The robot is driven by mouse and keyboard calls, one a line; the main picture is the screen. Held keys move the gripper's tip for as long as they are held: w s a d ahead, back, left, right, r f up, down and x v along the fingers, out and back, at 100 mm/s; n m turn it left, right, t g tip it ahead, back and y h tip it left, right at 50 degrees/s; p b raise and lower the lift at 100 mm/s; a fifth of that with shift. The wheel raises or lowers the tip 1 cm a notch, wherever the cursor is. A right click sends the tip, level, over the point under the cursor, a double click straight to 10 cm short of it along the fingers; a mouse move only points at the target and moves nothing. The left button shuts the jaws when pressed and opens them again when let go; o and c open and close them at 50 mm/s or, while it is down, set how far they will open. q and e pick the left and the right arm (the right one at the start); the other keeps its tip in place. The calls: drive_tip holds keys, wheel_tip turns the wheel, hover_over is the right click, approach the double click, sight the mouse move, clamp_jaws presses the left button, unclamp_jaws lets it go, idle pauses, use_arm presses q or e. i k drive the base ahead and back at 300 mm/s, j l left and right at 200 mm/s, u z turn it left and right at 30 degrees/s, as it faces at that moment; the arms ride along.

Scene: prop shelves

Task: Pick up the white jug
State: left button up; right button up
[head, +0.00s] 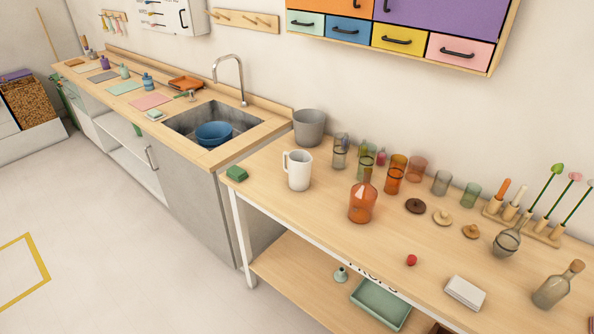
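The white jug (299,171) stands upright on the left part of the wooden table (325,220), near its back-left end. Its handle points to the left in the picture. Nothing touches it that I can see. Neither of my grippers is in the head view.
A grey bucket (309,127) stands behind the jug, a green sponge (237,174) lies to its left. An orange glass bottle (362,203) and several glasses (395,174) stand to its right. A sink (180,122) with a blue bowl (213,134) is on the left counter. Floor (120,240) in front is clear.

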sight(295, 169)
drive_tip(key=i+j+z, duration=0.1)
drive_tip(key=i+j, duration=0.15)
drive_tip(key=j, duration=0.15)
drive_tip(key=i+j+z, duration=0.1)
drive_tip(key=i+j, duration=0.15)
drive_tip(key=j, duration=0.2)
drive_tip(key=i+j+z, duration=0.1)
drive_tip(key=i+j, duration=0.15)
drive_tip(key=j, duration=0.2)
drive_tip(key=i+j+z, duration=0.15)
drive_tip(key=j, duration=0.35)
drive_tip(key=i+j+z, duration=0.1)
drive_tip(key=i+j, duration=0.2)
drive_tip(key=j, duration=0.2)
drive_tip(key=i+j+z, duration=0.1)
drive_tip(key=j, duration=0.4)
drive_tip(key=i+j+z, duration=0.1)
drive_tip(key=j, duration=0.45)
drive_tip(key=i+j+z, duration=0.1)
drive_tip(key=i+j, duration=0.15)
drive_tip(key=j, duration=0.3)
